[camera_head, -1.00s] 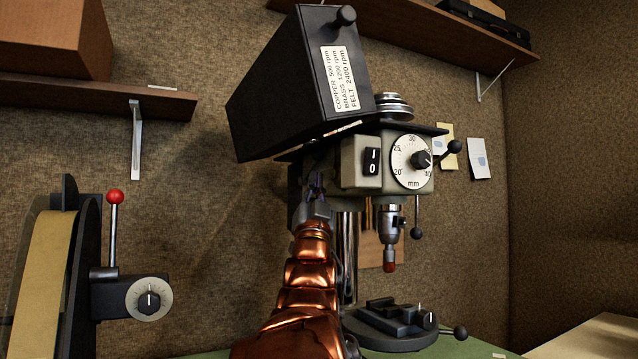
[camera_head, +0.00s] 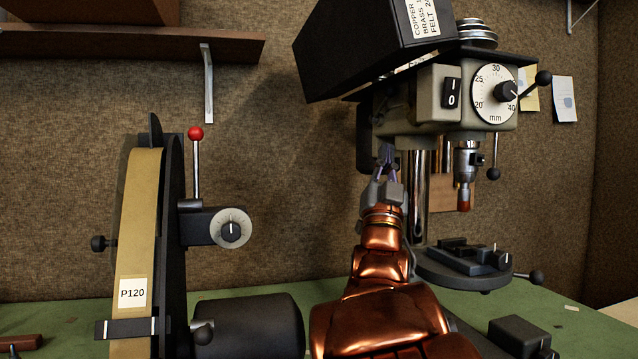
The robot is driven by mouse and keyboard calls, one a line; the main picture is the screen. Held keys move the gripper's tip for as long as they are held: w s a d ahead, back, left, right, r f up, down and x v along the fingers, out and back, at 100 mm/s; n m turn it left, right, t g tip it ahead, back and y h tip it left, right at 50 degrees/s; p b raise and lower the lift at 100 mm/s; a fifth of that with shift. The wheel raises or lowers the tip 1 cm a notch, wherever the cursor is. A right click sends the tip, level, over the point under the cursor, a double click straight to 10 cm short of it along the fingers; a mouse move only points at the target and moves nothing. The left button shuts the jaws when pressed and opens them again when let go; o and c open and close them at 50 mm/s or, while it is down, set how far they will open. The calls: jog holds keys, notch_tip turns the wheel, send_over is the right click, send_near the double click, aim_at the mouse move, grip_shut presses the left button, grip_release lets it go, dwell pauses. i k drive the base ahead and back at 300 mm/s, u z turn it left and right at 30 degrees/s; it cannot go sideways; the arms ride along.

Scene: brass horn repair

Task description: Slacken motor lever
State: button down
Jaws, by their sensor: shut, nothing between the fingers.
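The drill press head (camera_head: 425,125) stands on the right, with its black belt cover (camera_head: 350,50) tilted up above it. A motor lever is not clearly visible; the area behind and left of the head is dark and partly hidden by my arm. My gripper (camera_head: 384,155) is at the head's lower left side, pointing up and away, with its fingers shut. I see nothing held in it. Whether the fingertips touch the head cannot be told. A black ball-ended lever (camera_head: 543,78) sits at the head's right, by the depth dial (camera_head: 494,95).
A belt sander (camera_head: 140,240) with a red-knobbed lever (camera_head: 195,134) stands at the left. The drill press table (camera_head: 465,268) and column are right of my arm. A black block (camera_head: 522,336) lies at the front right. A shelf (camera_head: 130,43) hangs at upper left.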

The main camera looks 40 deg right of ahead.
aim_at(389, 90)
jog(key=k, duration=1)
